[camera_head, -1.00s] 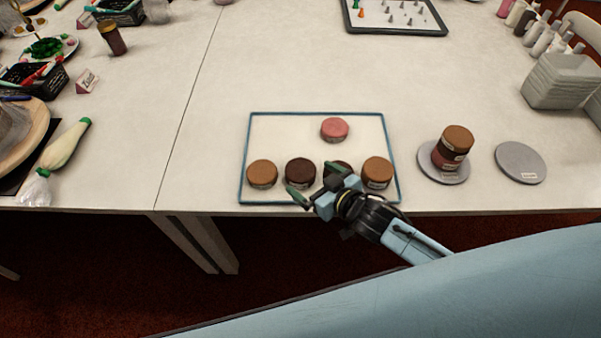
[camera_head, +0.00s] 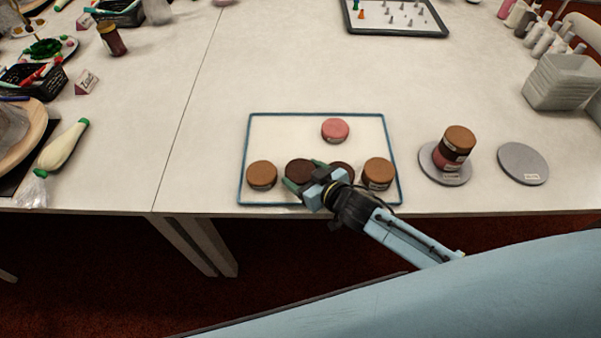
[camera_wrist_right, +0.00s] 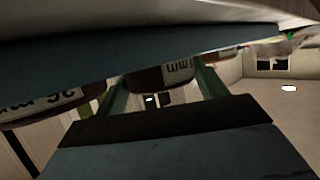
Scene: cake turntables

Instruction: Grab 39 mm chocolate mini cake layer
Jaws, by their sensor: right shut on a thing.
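A dark chocolate cake layer (camera_head: 298,169) stands in the front row of the blue-rimmed tray (camera_head: 242,150). My right gripper (camera_head: 305,175) is shut on it, with one green finger on each side. In the right wrist view, the dark layer (camera_wrist_right: 148,79) shows between the fingers (camera_wrist_right: 163,88), with part of a label ending in "mm"; its number is hidden. A second dark layer (camera_head: 345,169) stands just to the right, partly covered by my gripper. My left gripper is not in view.
Brown layers (camera_head: 262,174) and (camera_head: 378,172) stand at the row's ends, and a pink layer (camera_head: 335,129) lies behind. To the right, a turntable (camera_head: 432,172) bears a tilted-looking stack (camera_head: 456,145); another turntable (camera_head: 523,164) is empty.

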